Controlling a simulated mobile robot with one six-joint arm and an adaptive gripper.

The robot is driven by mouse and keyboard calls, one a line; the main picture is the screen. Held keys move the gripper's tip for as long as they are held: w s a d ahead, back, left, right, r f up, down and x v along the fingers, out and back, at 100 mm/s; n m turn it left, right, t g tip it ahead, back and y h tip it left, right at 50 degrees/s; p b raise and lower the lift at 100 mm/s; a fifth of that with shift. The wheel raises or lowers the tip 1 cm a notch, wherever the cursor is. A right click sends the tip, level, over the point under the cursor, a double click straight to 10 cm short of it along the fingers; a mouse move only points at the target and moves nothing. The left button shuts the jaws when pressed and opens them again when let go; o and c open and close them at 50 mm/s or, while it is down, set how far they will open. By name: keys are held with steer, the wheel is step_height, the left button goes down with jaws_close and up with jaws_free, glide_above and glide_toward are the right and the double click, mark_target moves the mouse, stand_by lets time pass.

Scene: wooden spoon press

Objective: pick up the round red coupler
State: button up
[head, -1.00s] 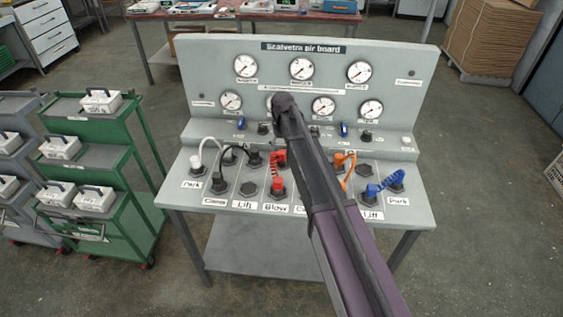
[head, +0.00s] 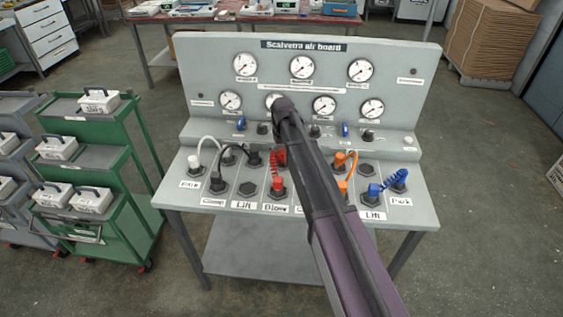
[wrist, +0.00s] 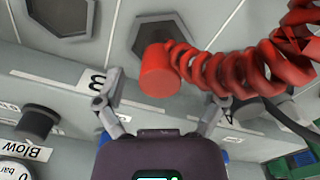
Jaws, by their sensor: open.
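The round red coupler (wrist: 160,72) fills the middle of the wrist view, with a coiled red hose (wrist: 235,72) running from it to the upper right. It sits by a dark hexagonal socket (wrist: 160,35). My gripper (wrist: 162,106) is open, one finger to the lower left of the coupler and the other to the lower right; the coupler lies just beyond the fingertips, and I see no contact. In the head view the red hose (head: 278,168) joins a red end at the front above the "Blow" label (head: 276,208) and one behind, partly covered by my arm. My gripper is hidden there.
Black, white, orange (head: 351,160) and blue (head: 387,187) hoses and couplers stand close by on the grey air board (head: 425,205). An upright panel of gauges (head: 302,67) rises behind. A green cart (head: 150,225) stands at left.

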steer(key=shift+f+b, duration=1)
steer(key=shift+f, duration=0.25)
jaws_close()
